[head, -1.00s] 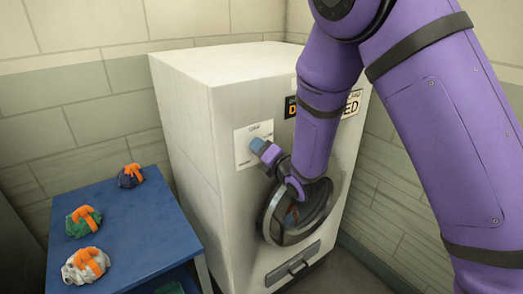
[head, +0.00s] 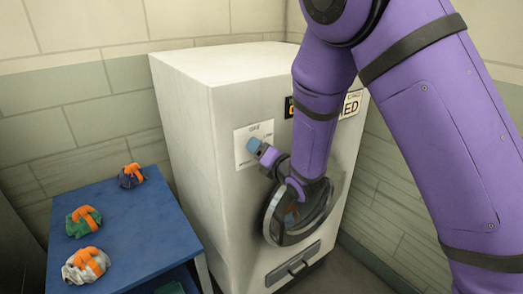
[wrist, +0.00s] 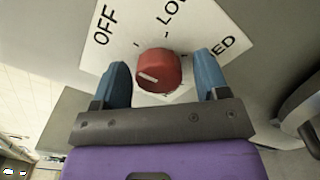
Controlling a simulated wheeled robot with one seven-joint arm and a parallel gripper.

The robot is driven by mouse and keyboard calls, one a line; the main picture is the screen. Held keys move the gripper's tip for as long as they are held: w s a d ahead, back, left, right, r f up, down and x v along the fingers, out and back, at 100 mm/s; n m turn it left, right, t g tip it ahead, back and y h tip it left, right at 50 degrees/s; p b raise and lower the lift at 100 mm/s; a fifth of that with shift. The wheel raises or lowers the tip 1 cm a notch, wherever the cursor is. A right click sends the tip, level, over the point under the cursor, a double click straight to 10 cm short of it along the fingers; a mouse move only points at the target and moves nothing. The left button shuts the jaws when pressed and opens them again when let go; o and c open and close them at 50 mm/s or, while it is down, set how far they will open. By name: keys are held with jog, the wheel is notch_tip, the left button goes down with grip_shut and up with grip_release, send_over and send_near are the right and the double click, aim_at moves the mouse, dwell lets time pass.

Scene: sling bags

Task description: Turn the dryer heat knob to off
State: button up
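The dryer (head: 240,130) is a tall white cabinet with a round dark door. A white label plate (head: 246,158) is on its front, above and left of the door; it also shows in the wrist view (wrist: 118,50). The red heat knob (wrist: 158,70) is round, with a pale pointer mark on its face, and sits among the words OFF, LOW and a partly covered one ending in ED. My gripper (wrist: 162,75) is open, its blue fingers on either side of the knob with visible gaps. In the head view my gripper (head: 253,145) hides the knob.
A blue table (head: 130,225) stands left of the dryer with several bundles with orange straps, such as the green one (head: 82,222). The round door (head: 290,228) with its dark rim is just below my wrist. Tiled walls close in behind.

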jog(key=v, duration=1)
jog(key=shift+s+d, duration=0.25)
jog(key=shift+s, duration=0.1)
jog(key=s+d+r+m+g+h, duration=0.15)
jog(key=d+r+m+h, duration=0.25)
jog(key=d+r+m, duration=0.4)
jog(key=d+r+m+g+h, duration=0.25)
jog(key=d+m, duration=0.35)
jog(key=m, duration=0.4)
jog(key=s+d+r+m+g+h, duration=0.1)
jog(key=s+d+r+m+g, duration=0.1)
jog(key=s+m, duration=0.3)
jog(key=s+d+r+m+g+h, duration=0.1)
jog(key=s+d+r+m, duration=0.3)
jog(key=s, duration=0.7)
jog(key=s+d+r+m+g+h, duration=0.1)
jog(key=s+d+r+m+g, duration=0.1)
jog(key=s+m, duration=0.5)
jog(key=shift+s+d+r+g, duration=0.3)
jog(key=shift+s+d+r, duration=0.15)
jog(key=shift+d, duration=0.1)
jog(key=shift+h, duration=0.25)
